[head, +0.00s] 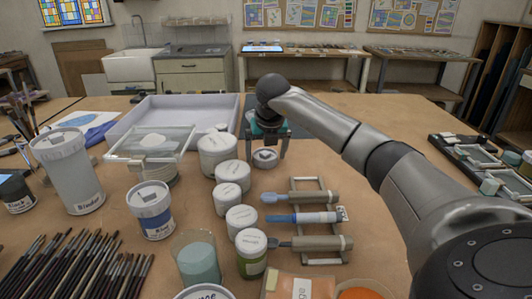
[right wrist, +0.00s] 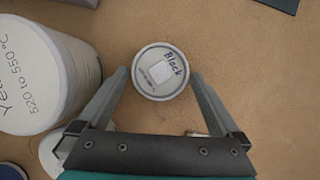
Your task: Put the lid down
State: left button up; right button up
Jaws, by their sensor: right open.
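A round white lid marked "Black" (right wrist: 160,72) lies flat, label up, on the brown table. In the head view the lid (head: 264,158) is just below my right gripper (head: 268,148), behind the tools. My right gripper also shows in the right wrist view (right wrist: 159,76). It is open, with one finger on each side of the lid and a small gap at both sides. A dark jar labelled "Black" (head: 17,195) stands at the far left of the head view. My left gripper is not in view.
White-lidded jars (head: 217,154) stand close left of the lid; a "Yellow" jar (right wrist: 40,75) is beside my gripper. A rack with tools (head: 305,217) lies in front. A white tray (head: 170,112) is behind left. The table right of the lid is partly clear under my arm.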

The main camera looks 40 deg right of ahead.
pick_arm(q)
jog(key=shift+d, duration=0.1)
pick_arm(e)
jog(key=shift+r, duration=0.1)
jog(key=shift+r, duration=0.3)
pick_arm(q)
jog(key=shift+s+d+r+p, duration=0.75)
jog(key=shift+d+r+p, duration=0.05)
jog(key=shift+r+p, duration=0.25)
pick_arm(e)
jog(key=v, duration=1.1)
jog(key=shift+r, duration=0.25)
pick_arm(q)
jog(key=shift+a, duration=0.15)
pick_arm(e)
jog(key=shift+s+a, duration=0.1)
